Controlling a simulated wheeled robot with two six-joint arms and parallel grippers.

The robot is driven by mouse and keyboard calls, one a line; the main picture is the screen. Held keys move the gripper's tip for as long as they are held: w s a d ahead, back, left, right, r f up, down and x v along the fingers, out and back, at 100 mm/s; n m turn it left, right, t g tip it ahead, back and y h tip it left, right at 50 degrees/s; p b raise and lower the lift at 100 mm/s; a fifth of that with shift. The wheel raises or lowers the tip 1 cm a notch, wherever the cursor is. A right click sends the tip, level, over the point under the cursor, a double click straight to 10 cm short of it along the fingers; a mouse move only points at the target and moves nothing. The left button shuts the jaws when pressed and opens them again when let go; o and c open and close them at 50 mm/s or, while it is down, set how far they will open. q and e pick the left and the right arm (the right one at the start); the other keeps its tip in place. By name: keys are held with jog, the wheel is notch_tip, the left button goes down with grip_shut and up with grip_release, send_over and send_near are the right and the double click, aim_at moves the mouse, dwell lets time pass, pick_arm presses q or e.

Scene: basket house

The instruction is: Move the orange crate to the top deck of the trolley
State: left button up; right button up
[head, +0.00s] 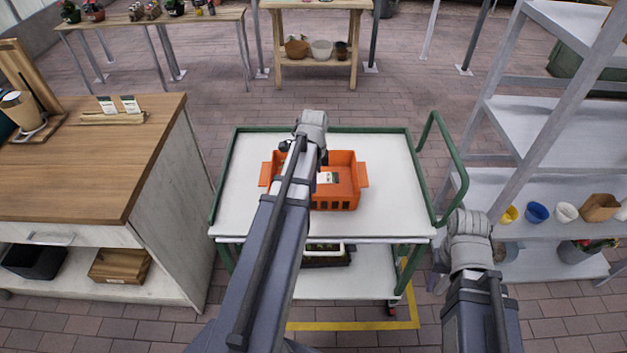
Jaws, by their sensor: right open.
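The orange crate (345,188) sits upright on the white top deck (385,215) of the green-framed trolley, near its middle. A small card and dark contents show inside it. My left arm passes over the crate's left part. My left gripper (287,147) is at the crate's far left corner, mostly hidden behind its own wrist, so I cannot tell whether it is open or touching the crate. My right gripper (439,268) is open, low beside the trolley's right front corner, largely hidden by its wrist and away from the crate.
The trolley's green handle (449,165) rises on the right. A dark tray (327,258) is on its lower deck. A wooden-topped counter (75,175) stands close on the left. A grey shelf rack (545,130) with pots stands on the right. Open brick floor lies behind the trolley.

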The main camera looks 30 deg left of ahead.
pick_arm(q)
jog(key=shift+r, duration=0.1)
jog(key=s+d+n, duration=0.2)
jog(key=s+d, duration=0.2)
jog(key=d, duration=0.6)
jog(key=s+d+n, duration=0.3)
jog(key=s+d, duration=0.1)
jog(key=d, duration=0.6)
jog(key=s+d+n, duration=0.2)
jog(key=s+d, duration=0.2)
jog(key=d, duration=0.6)
jog(key=shift+d+n+g+y, duration=0.4)
